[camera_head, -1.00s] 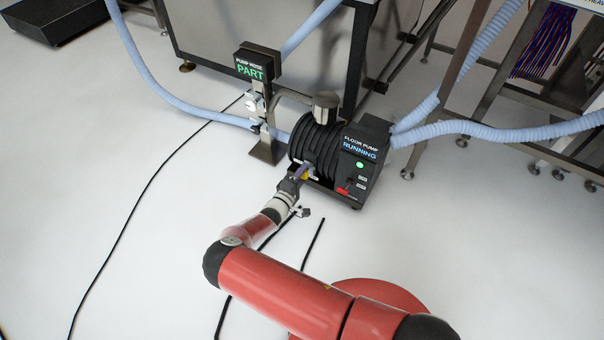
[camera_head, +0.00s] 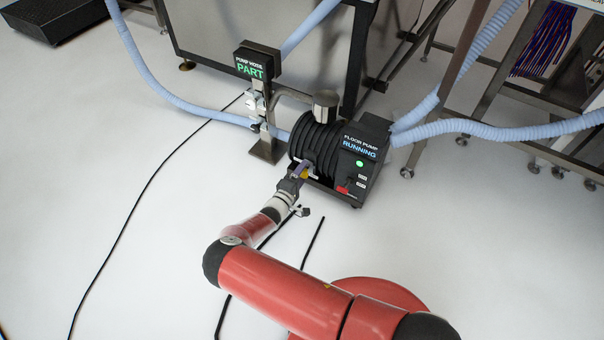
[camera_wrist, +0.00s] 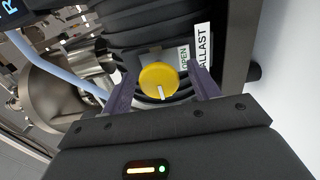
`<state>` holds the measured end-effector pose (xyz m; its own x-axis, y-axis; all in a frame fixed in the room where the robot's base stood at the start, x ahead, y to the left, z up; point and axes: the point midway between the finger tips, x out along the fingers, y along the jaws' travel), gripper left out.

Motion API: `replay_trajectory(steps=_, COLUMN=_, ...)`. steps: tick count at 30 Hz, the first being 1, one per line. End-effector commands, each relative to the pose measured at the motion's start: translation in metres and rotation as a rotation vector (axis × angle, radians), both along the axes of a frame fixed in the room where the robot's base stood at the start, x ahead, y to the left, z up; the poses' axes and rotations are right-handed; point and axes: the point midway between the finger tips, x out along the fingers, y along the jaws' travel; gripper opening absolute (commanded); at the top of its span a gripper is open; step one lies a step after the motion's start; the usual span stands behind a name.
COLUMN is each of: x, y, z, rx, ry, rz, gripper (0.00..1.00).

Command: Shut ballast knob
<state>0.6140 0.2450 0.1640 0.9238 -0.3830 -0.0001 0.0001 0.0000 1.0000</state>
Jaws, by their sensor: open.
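The ballast knob (camera_wrist: 158,79) is a round yellow knob with a white pointer mark, at the centre of the wrist view. An "OPEN" label and a "BALLAST" label (camera_wrist: 203,45) are to its right. The black floor pump (camera_head: 322,150) reads "RUNNING" with a green light. My gripper (camera_wrist: 162,88) is open, with one purple finger on each side of the knob and visible gaps beside it. In the head view my gripper (camera_head: 302,172) is at the pump's front left, where the knob is mostly hidden.
A red switch (camera_head: 343,189) is on the pump's front, right of my gripper. A post with a "PUMP HOSE PART" sign (camera_head: 256,62) stands behind left. Blue hoses (camera_head: 480,128) run off both sides.

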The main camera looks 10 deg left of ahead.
Motion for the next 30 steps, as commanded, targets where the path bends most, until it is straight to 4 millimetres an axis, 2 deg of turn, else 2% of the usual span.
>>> replay_trajectory(steps=10, x=-0.048, y=0.021, z=0.000, rx=0.000, ry=0.001, rz=0.002, gripper=0.61)
replay_trajectory(steps=15, x=-0.066, y=0.028, z=0.000, rx=-0.001, ry=0.000, rz=0.001, gripper=0.61)
replay_trajectory(steps=30, x=-0.071, y=0.029, z=-0.001, rx=0.000, ry=0.001, rz=0.000, gripper=0.61)
